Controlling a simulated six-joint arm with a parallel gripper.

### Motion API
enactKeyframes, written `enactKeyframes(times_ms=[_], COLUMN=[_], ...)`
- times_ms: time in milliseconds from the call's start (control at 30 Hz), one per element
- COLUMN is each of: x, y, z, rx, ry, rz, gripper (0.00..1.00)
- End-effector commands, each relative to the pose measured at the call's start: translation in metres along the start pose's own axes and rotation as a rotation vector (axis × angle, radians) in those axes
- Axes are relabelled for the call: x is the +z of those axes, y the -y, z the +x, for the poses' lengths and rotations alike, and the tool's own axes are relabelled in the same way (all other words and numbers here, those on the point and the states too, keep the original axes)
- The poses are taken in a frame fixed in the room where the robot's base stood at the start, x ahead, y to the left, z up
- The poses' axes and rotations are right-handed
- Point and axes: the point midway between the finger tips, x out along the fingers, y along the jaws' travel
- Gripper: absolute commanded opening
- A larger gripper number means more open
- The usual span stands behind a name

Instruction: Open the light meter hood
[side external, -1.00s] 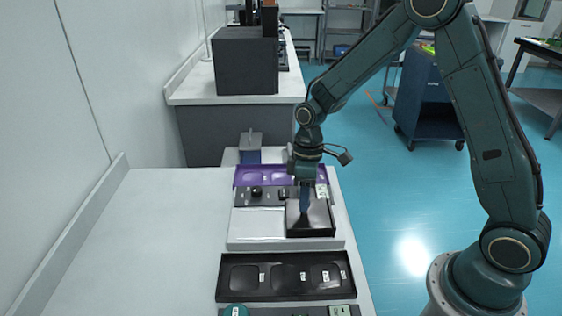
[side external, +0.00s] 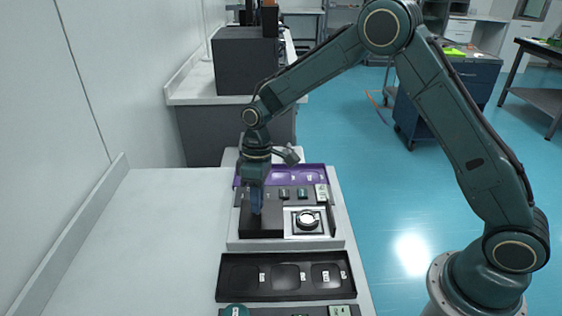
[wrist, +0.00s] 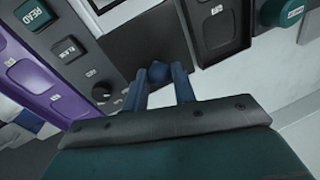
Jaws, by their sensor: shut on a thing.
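The light meter hood (side external: 272,224) is a dark box-like cover on the left half of the white base (side external: 290,243). Beside it on the right, the light meter (side external: 307,219) is uncovered, with a bright round face in a dark ring. My gripper (side external: 256,210) points down onto the hood. In the wrist view, the blue fingers of my gripper (wrist: 158,85) are shut on a small dark knob (wrist: 158,72) on the hood's flat dark top (wrist: 150,38). The fingers partly hide the knob.
A purple tray (side external: 313,168) and a grey strip with buttons (side external: 294,193) lie behind the base. A black tray with recesses (side external: 285,295) lies in front. The bench (side external: 150,240) is clear to the left. A dark box (side external: 246,62) stands on the far bench.

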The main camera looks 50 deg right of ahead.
Motion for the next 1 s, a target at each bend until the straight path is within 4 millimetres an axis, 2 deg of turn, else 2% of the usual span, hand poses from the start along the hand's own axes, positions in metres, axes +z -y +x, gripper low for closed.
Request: enactKeyframes(times_ms=[100, 367, 400, 500, 833, 1000], x=[-0.0071, -0.0097, -0.0098, -0.0092, -0.0069, -0.0070], y=[0.0001, 0.0009, 0.0011, 0.0013, 0.0011, 0.0009], z=[-0.0009, -0.0012, -0.0012, -0.0009, -0.0009, -0.0071], rx=[0.003, 0.004, 0.004, 0.003, 0.001, 0.002], ry=[-0.005, -0.011, -0.011, -0.009, -0.003, -0.004], rz=[0.002, -0.002, -0.002, -0.002, 0.000, 0.000], gripper=[0.00, 0.00, 0.28, 0.48, 0.48, 0.48])
